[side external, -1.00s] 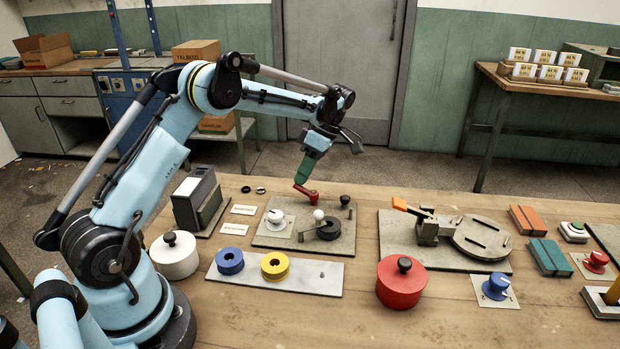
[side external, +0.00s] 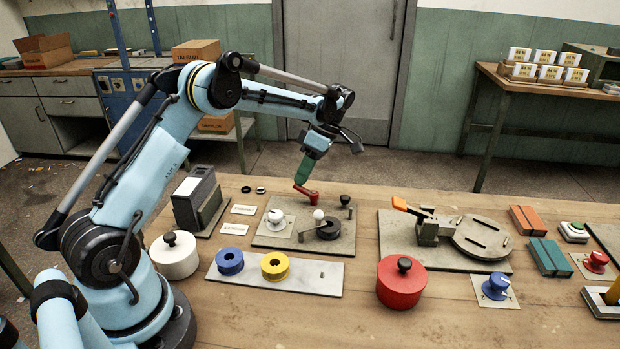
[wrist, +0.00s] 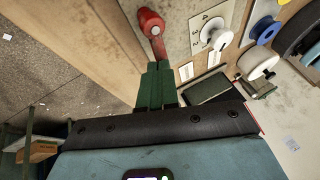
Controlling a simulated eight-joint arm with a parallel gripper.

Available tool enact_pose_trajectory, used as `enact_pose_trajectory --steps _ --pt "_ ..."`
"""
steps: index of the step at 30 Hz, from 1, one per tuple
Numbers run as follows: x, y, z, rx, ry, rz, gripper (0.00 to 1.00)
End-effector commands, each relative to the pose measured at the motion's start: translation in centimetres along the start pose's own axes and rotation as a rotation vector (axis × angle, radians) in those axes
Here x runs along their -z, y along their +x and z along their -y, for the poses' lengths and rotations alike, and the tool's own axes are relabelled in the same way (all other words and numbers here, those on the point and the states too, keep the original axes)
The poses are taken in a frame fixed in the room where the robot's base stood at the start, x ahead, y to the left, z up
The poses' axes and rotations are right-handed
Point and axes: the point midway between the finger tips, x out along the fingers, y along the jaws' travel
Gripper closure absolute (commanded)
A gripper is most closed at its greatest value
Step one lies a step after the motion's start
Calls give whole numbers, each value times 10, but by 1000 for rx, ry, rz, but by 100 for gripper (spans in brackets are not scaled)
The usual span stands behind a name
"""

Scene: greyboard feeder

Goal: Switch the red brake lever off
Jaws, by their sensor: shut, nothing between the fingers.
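The red brake lever (side external: 307,191) is at the back of a grey plate (side external: 268,240), left of a black knob. My gripper (side external: 300,180) has green fingers. They point down and their tips are at the red lever's upper left end. In the wrist view, the red lever (wrist: 152,24) extends beyond the fingertips, with its round red end farthest from them. My gripper (wrist: 157,67) is shut there, its two green fingers side by side with nothing between them. The tips overlap the lever's near end; I cannot tell whether they touch it.
A white dial (side external: 276,216) and a black disc (side external: 327,229) with a white ball knob share the plate. A black ball knob (side external: 345,200) stands right of the lever. A grey box (side external: 195,190) stands left of the plate. Farther right is an orange-handled clamp fixture (side external: 427,228).

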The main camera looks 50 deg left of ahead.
Motion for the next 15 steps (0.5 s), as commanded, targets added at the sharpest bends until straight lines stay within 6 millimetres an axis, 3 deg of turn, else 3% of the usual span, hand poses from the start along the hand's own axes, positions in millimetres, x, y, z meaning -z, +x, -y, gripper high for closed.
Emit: enact_pose_trajectory --steps 11,15 --pt "0 -1 0 -1 0 0 100" --pt "0 -10 0 -1 0 0 100"
